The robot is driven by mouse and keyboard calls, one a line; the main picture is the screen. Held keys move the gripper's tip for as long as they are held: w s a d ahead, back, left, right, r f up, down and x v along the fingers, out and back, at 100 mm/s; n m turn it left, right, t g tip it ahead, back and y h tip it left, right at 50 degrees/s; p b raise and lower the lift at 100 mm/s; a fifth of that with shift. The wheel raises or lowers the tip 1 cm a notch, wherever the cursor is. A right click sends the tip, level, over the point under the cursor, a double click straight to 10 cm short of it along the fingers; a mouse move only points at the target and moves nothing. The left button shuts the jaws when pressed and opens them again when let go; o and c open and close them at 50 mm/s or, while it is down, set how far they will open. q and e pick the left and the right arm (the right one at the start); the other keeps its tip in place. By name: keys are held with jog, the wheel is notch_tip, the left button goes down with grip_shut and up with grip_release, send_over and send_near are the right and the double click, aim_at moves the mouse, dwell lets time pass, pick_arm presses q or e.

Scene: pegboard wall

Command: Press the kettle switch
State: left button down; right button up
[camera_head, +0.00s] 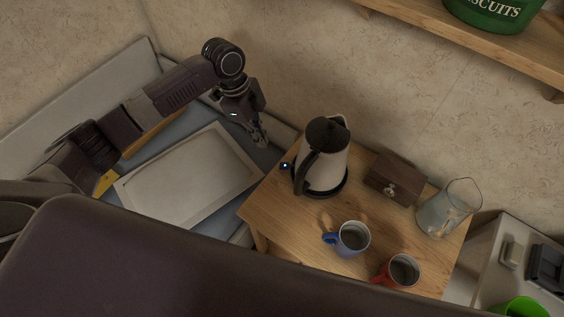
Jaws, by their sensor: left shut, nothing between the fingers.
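A pale kettle (327,165) with a dark lid and dark handle stands upright on its dark round base on a small wooden table (272,211). A small bright bluish spot on a dark bit (285,166) shows at the left side of the kettle's base; I cannot tell for certain that it is the switch. My left gripper (262,143) is shut and empty. It points down, to the left of the kettle and apart from it. My right gripper is not in view.
On the table are a brown wooden box (396,178), a glass jug (447,210), a blue mug (351,239) and a red mug (403,271). A framed white panel (190,177) lies left of the table. A shelf (480,42) with a green biscuit tin (492,14) is above.

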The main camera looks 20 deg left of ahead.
pick_arm(q)
jog(key=shift+v, duration=2.2)
